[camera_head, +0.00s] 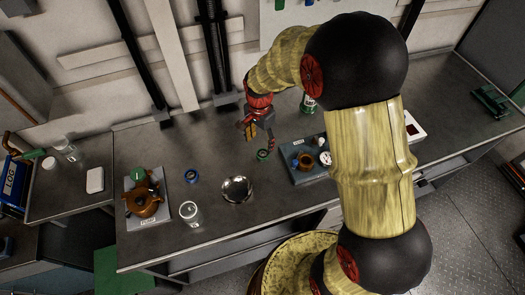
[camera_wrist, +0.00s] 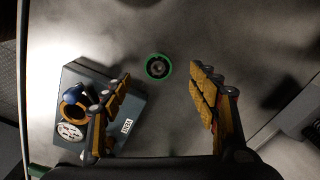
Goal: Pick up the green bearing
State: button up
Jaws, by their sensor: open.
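The green bearing (camera_wrist: 158,67) is a small green ring with a dark and metal centre. It lies flat on the grey bench top. In the head view the green bearing (camera_head: 262,154) lies just below and right of my gripper's fingers. My gripper (camera_wrist: 165,112) is open and empty, with its orange-padded fingers spread. In the wrist view the bearing shows between the fingers and ahead of their tips, apart from both. In the head view my gripper (camera_head: 257,132) hangs over the bench near the bearing.
A grey tray (camera_wrist: 132,112) with a brown ring, blue part and gauge stands close beside the left finger. On the bench (camera_head: 215,220) are a blue bearing (camera_head: 191,176), a metal bowl (camera_head: 237,190), a glass jar (camera_head: 190,214) and a pump tray (camera_head: 133,222). Bench around the green bearing is clear.

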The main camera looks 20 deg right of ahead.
aim_at(262, 154)
jog(key=f, duration=0.2)
jog(key=f+b, duration=0.1)
jog(key=f, duration=0.5)
jog(key=shift+d, duration=0.35)
jog(key=shift+r, duration=0.1)
jog(key=c, duration=0.3)
jog(key=c, duration=1)
jog(key=shift+r, duration=0.1)
jog(key=shift+c, duration=0.2)
